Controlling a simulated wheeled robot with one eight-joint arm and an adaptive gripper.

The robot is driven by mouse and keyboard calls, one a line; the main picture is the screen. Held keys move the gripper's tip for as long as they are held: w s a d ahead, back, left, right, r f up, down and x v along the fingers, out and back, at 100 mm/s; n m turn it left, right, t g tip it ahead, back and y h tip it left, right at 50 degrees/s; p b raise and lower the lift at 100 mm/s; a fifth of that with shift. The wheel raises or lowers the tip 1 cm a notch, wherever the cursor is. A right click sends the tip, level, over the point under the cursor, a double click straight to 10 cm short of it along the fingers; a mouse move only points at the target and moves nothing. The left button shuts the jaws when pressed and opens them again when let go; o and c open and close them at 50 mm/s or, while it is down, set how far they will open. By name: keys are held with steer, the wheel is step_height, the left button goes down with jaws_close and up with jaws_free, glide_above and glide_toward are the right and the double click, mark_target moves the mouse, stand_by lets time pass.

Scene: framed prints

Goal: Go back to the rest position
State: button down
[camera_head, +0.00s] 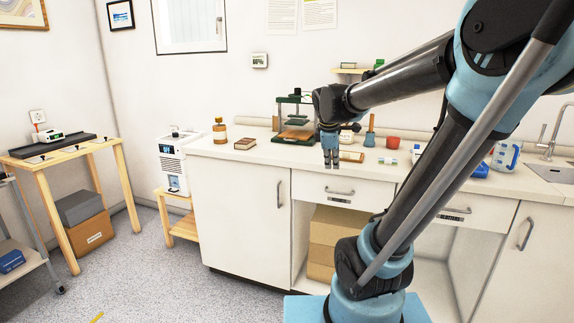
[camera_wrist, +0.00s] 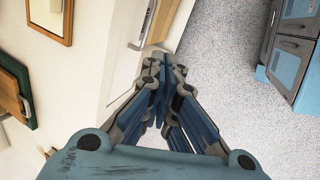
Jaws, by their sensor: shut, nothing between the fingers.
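My gripper (camera_head: 330,160) hangs from the end of my arm in front of the white counter (camera_head: 265,157), in the middle of the head view. Its fingers point down and are shut with nothing between them. In the wrist view my gripper (camera_wrist: 160,62) also shows its fingertips together, with the floor and the cabinet front beyond. My arm comes in from the right and reaches left over the counter edge.
A wooden table (camera_head: 62,155) stands at the left. The grey floor (camera_head: 160,270) at front left is mostly clear.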

steer(key=s+d+f+m+g+y, duration=0.1)
steer(key=s+f+m, duration=0.6)
steer(key=s, duration=0.3)
steer(key=s+d+f+m+g, duration=0.1)
steer(key=s+d+f+m, duration=0.1)
steer(key=s+f+m, duration=0.5)
steer(key=s+f, duration=0.1)
steer(key=s, duration=0.3)
steer(key=shift+s+d+m+y, duration=0.25)
steer(key=shift+s+m+y, duration=0.05)
steer(key=shift+m+y, duration=0.1)
